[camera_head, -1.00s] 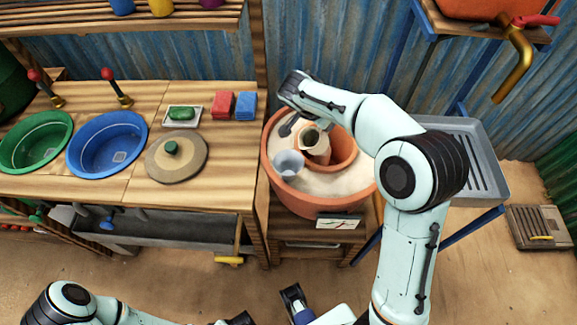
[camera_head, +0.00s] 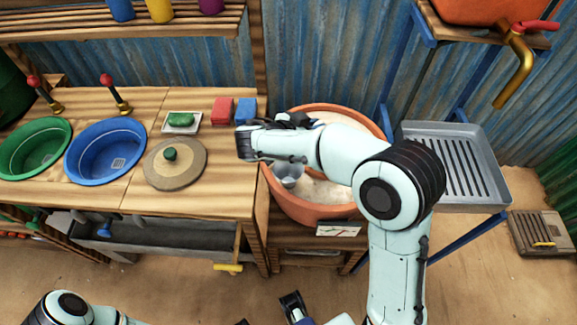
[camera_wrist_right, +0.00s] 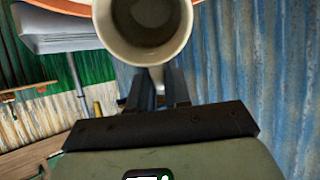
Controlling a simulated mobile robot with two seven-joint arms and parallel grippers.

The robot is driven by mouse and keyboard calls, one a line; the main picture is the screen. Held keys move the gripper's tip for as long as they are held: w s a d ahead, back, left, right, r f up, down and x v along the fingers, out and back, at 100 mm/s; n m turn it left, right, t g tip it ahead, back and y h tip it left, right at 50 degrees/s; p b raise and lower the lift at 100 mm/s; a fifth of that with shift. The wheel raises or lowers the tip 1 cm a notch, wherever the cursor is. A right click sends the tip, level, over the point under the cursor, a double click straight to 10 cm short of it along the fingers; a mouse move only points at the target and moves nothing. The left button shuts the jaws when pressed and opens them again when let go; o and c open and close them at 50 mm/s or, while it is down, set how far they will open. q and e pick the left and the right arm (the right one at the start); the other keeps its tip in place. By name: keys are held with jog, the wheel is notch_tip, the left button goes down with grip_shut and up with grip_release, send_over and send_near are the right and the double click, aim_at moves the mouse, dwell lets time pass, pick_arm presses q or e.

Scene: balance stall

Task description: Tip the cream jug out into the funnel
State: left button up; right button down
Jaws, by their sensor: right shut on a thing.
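The funnel (camera_head: 288,174), a grey translucent cup shape, stands in the pale fill of a large terracotta pot (camera_head: 305,212), near its left side. My right gripper (camera_wrist_right: 158,88) is shut on the cream jug (camera_wrist_right: 147,25), whose round mouth faces the camera in the right wrist view. In the head view my right forearm and wrist lie over the pot and hide the jug and most of the gripper; how far it is tipped cannot be told there. My left arm shows at the bottom left, its gripper barely in frame at the bottom edge.
A wooden counter to the left holds a green basin (camera_head: 36,147), a blue basin (camera_head: 103,150), a round lid (camera_head: 175,172), a soap dish and sponges. A grey ribbed tray (camera_head: 455,165) stands right of the pot, below a brass tap (camera_head: 515,65). Corrugated wall stands behind.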

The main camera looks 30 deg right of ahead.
jog(key=shift+s+a+r+h+p, duration=0.1)
jog(key=shift+a+r+h+p, duration=0.4)
jog(key=shift+h, duration=0.3)
jog(key=shift+a+t, duration=0.15)
jog(key=shift+t, duration=0.15)
jog(key=shift+s+a+r+h+p, duration=0.1)
jog(key=shift+s+a+h+p, duration=0.1)
jog(key=shift+a+h+p, duration=0.3)
jog(key=shift+s+a+r+h+p, duration=0.15)
jog(key=shift+a+h, duration=0.15)
jog(key=shift+a, duration=0.35)
jog(key=shift+a, duration=0.15)
jog(key=shift+a+t+h+b, duration=0.15)
jog(key=shift+t+h+b, duration=0.15)
jog(key=shift+b, duration=0.15)
jog(key=shift+s+a+b, duration=0.1)
jog(key=shift+a+b, duration=0.05)
jog(key=shift+b, duration=0.25)
jog(key=shift+a, duration=0.1)
jog(key=shift+s+a+r+h+b, duration=0.1)
jog(key=shift+a+h+b, duration=0.3)
jog(key=shift+h+b, duration=0.45)
jog(key=shift+s+a+r+h+b, duration=0.1)
jog(key=shift+a+h+b, duration=0.35)
jog(key=shift+b, duration=0.7)
jog(key=shift+t, duration=0.3)
